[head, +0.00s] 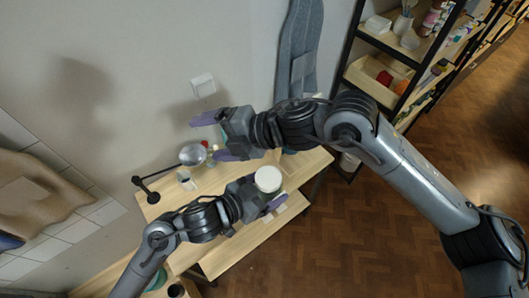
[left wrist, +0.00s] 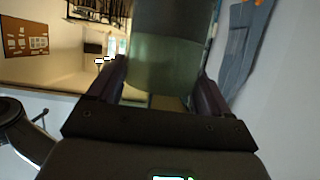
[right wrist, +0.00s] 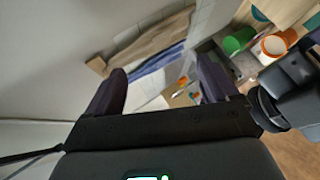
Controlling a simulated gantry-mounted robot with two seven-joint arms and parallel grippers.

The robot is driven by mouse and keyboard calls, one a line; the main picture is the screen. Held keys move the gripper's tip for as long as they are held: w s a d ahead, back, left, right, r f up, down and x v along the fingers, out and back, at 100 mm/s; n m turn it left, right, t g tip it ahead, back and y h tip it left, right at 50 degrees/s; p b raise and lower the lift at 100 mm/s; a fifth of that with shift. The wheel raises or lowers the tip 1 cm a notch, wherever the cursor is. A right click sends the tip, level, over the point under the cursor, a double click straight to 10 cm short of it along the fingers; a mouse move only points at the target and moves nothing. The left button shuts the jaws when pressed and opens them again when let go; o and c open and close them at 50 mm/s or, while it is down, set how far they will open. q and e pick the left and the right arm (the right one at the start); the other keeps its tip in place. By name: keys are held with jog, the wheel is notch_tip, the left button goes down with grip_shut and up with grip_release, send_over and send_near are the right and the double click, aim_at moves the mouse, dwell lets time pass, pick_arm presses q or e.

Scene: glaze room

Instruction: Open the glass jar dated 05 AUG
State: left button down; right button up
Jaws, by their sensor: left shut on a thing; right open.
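A jar with a pale round lid (head: 268,179) is held above the front of the wooden table (head: 235,245), seen from above in the head view. My left gripper (head: 264,193) is shut on it. In the left wrist view the greenish glass jar (left wrist: 165,60) fills the space between the fingers. No date can be read on it. My right gripper (head: 207,138) is open and empty, behind and left of the jar, with its fingers pointing left towards the wall. In the right wrist view nothing is between its fingers (right wrist: 160,88).
A small red item (head: 204,144) is partly hidden by my right gripper. A black-framed shelf (head: 372,42) stands at the back right. Open floor lies right of the table.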

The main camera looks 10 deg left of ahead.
jog(key=s+a+r+n+g+h, duration=0.1)
jog(key=s+a+r+n+h, duration=0.1)
jog(key=s+n+h, duration=0.15)
jog(key=m+h, duration=0.5)
jog(key=h, duration=0.4)
send_over(264, 176)
jog(key=f, duration=0.3)
jog(key=shift+s+a+f+n+t, duration=0.1)
jog(key=shift+a+f+n+t, duration=0.15)
jog(key=shift+t, duration=0.15)
jog(key=shift+d+f, duration=0.35)
jog(key=shift+f, duration=3.6)
jog(key=shift+a, duration=0.15)
jog(key=c, duration=1.1)
jog(key=o, duration=1.2)
